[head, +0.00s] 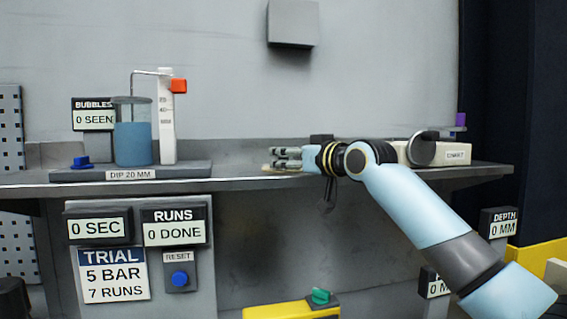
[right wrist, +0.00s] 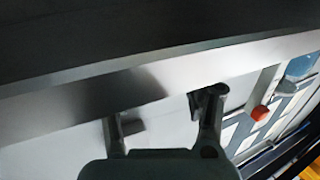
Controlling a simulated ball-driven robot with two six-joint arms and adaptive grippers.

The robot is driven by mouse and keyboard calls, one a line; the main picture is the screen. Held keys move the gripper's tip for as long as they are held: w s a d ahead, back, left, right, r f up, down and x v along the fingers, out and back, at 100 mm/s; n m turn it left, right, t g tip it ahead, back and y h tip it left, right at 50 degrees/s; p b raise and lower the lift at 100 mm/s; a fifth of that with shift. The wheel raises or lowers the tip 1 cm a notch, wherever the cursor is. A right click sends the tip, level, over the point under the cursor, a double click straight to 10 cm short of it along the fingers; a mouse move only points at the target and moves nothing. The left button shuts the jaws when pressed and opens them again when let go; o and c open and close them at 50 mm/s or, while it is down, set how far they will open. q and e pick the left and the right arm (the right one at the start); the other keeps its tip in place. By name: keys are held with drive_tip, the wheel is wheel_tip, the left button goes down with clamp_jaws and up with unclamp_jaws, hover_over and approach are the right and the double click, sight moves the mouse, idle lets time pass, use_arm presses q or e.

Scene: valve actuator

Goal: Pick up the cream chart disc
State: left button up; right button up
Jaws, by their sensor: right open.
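A thin cream, flat edge (head: 268,168) shows on the shelf under my right gripper's fingers; it looks like the cream chart disc, mostly hidden by the gripper. My right gripper (head: 274,158) reaches in from the right, level and pointing left, just above that edge. Its fingers are apart, and I see nothing held between them. In the right wrist view the gripper (right wrist: 163,108) also shows its two fingers spread, with no disc that I can make out. I cannot tell whether the fingers touch the disc. My left gripper is out of view.
The grey shelf (head: 235,180) runs across the scene. A beaker of blue liquid (head: 133,143) and an upright scale with a red slider (head: 179,86) stand at left. A cream box with a round dark-edged part (head: 457,154) is at right. A grey box (head: 293,22) is on the wall.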

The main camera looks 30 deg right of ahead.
drive_tip(key=shift+w+a+f, duration=0.1)
drive_tip(key=shift+w+a, duration=0.05)
drive_tip(key=shift+w, duration=0.5)
drive_tip(key=shift+w+a, duration=0.1)
drive_tip(key=shift+w, duration=0.5)
drive_tip(key=shift+s, duration=0.1)
drive_tip(key=shift+d, duration=0.1)
drive_tip(key=shift+c, duration=1.1)
clamp_jaws()
